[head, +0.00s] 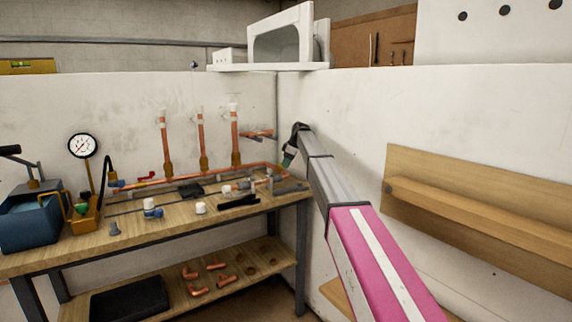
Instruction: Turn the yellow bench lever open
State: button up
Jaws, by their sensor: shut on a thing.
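My gripper (288,158) is at the far right of the bench, close to the right end of the copper pipe run (215,173). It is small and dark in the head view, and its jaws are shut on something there. The yellow bench lever does not show clearly; the spot at the fingertips is small and partly covered by my gripper, so the lever's angle cannot be told. The wooden workbench (140,233) carries the pipe run, with several upright copper stubs with white caps. A small red lever (145,178) shows further left on the pipe.
A pressure gauge (82,146) and a blue pump box (30,218) stand at the bench's left. Loose fittings and a black tool (240,201) lie in front of the pipe. The white wall is close on the right, with a wooden shelf (480,215).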

dwell(0.4)
jog(key=o, duration=0.9)
jog(key=shift+o, duration=0.2)
jog(key=v, duration=0.7)
jog(key=shift+r, duration=0.25)
jog(key=shift+d, duration=0.1)
